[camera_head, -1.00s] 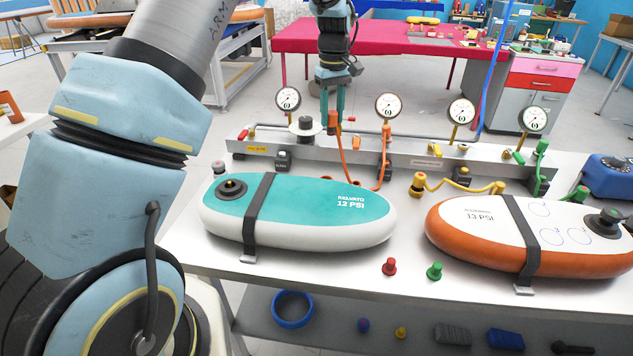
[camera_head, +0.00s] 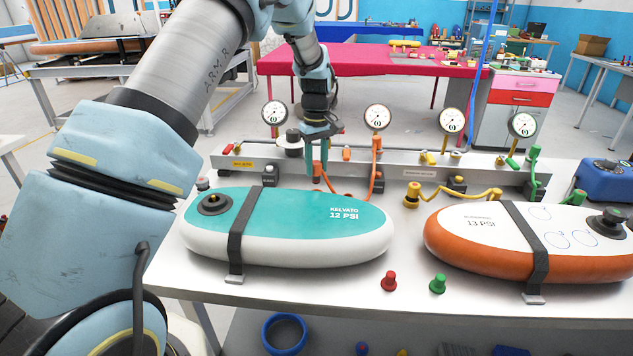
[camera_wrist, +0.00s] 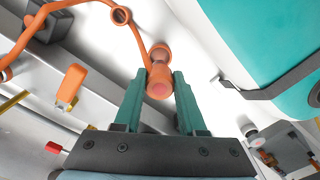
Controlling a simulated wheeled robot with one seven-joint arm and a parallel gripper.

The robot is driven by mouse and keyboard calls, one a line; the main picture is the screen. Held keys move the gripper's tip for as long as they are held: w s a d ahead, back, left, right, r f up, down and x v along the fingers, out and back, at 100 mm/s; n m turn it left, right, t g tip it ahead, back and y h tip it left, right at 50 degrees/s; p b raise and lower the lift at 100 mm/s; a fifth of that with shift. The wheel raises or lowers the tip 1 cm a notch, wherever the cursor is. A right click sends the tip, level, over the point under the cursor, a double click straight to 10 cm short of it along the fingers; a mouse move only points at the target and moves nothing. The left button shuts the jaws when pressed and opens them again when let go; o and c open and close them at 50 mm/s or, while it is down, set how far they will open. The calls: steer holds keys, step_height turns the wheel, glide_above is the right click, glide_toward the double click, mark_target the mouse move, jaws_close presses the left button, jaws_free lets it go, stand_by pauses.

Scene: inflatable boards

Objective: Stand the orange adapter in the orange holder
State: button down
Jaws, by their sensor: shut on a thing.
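My gripper (camera_head: 316,160) hangs low behind the teal board, its green fingers shut around the orange adapter (camera_head: 316,174). In the wrist view the adapter (camera_wrist: 160,65) sits between the fingertips (camera_wrist: 160,88), with an orange hose leading off from beside it. An orange ring (camera_wrist: 113,16), which looks like the orange holder, lies beyond the fingertips at the upper left of the wrist view, apart from the adapter. The hose passes close to it. In the head view the teal board's top edge hides part of this spot.
The teal board (camera_head: 290,215) lies close in front of my gripper. The grey manifold rail (camera_head: 330,158) with gauges runs behind it. A yellow adapter (camera_head: 411,195) stands to the right. The white-orange board (camera_head: 520,265), red cap (camera_head: 389,282) and green cap (camera_head: 438,284) lie nearer.

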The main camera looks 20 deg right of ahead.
mark_target(317, 181)
steer(key=shift+f+p, duration=0.65)
steer(key=shift+f, duration=1.8)
steer(key=shift+f, duration=0.1)
steer(key=shift+f, duration=0.15)
steer(key=shift+c, duration=2.4)
jaws_free()
